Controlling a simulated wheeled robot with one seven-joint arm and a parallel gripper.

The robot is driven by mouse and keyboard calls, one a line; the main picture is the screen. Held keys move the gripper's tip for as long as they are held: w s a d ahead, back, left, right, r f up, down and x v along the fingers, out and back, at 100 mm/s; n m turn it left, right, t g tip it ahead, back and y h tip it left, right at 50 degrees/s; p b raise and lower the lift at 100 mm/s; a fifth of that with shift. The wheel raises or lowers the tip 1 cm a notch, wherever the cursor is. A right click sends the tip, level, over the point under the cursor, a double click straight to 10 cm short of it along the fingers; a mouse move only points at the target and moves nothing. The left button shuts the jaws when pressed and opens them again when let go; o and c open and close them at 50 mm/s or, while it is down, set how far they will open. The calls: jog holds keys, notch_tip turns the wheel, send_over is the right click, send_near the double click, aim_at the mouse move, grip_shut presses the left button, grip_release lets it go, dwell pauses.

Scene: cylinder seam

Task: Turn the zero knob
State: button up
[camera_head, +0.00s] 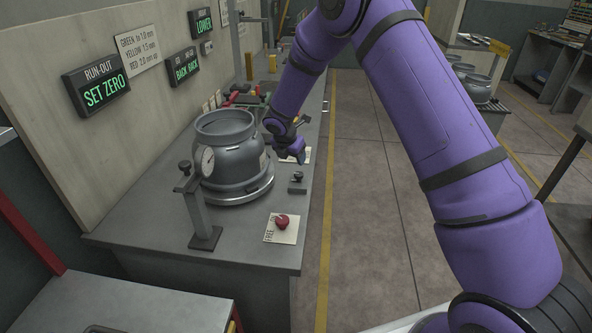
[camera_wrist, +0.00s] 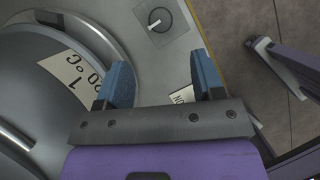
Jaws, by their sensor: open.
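In the wrist view a small round knob (camera_wrist: 155,22) with a pale pointer bar sits on a dark square plate, beyond my fingertips. I cannot read a name on it. In the head view a small dark knob on a block (camera_head: 297,178) stands on the bench right of the grey pot; I cannot tell if it is the same knob. A red knob (camera_head: 282,222) sits on a pale plate marked FREE. My gripper (camera_head: 293,154) is low over the bench beside the pot. In the wrist view its blue fingers (camera_wrist: 158,82) are apart with nothing between them.
Signs, including SET ZERO (camera_head: 105,91), hang on the back panel. Floor (camera_head: 365,220) lies open right of the bench.

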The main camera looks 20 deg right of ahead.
aim_at(298, 174)
jog(key=x, duration=1)
jog(key=shift+w+d+f, duration=0.1)
jog(key=shift+f, duration=0.2)
jog(key=c, duration=0.9)
